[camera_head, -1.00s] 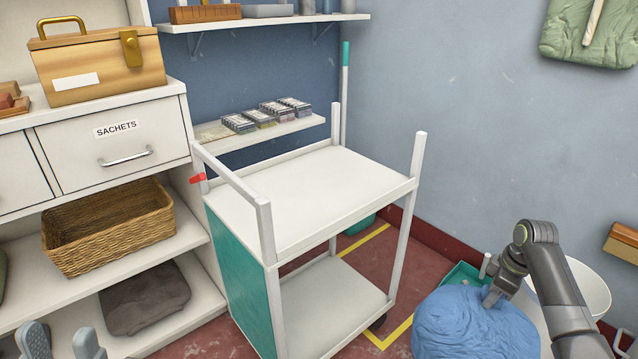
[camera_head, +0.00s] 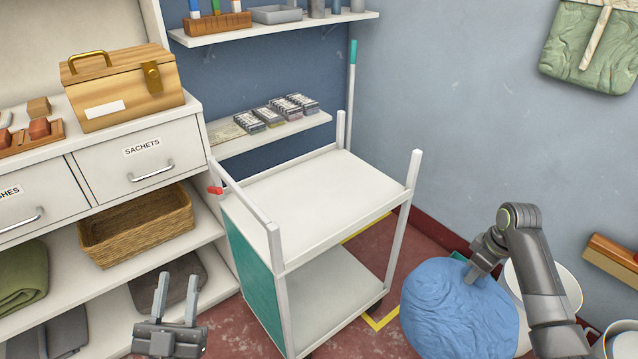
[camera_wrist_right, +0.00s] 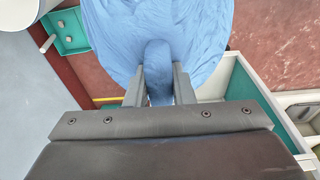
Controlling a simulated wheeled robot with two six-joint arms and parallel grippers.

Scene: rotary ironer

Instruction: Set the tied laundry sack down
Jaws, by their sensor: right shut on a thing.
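The tied laundry sack (camera_head: 458,312) is a big blue cloth bundle at the lower right of the head view. My right gripper (camera_head: 470,278) is shut on its upper part, and the sack hangs from it beside the trolley. In the right wrist view the jaws (camera_wrist_right: 158,88) pinch the sack's blue neck, and the sack's body (camera_wrist_right: 157,30) spreads out beyond them. My left gripper (camera_head: 177,292) is open and empty at the lower left, in front of the shelves. The sack's underside is out of view.
A white trolley (camera_head: 315,195) with a bare top deck and a teal side panel stands in the middle. Its corner posts rise above the deck. A wicker basket (camera_head: 137,228) sits on the shelf at left. White round containers (camera_head: 560,285) stand behind my right arm.

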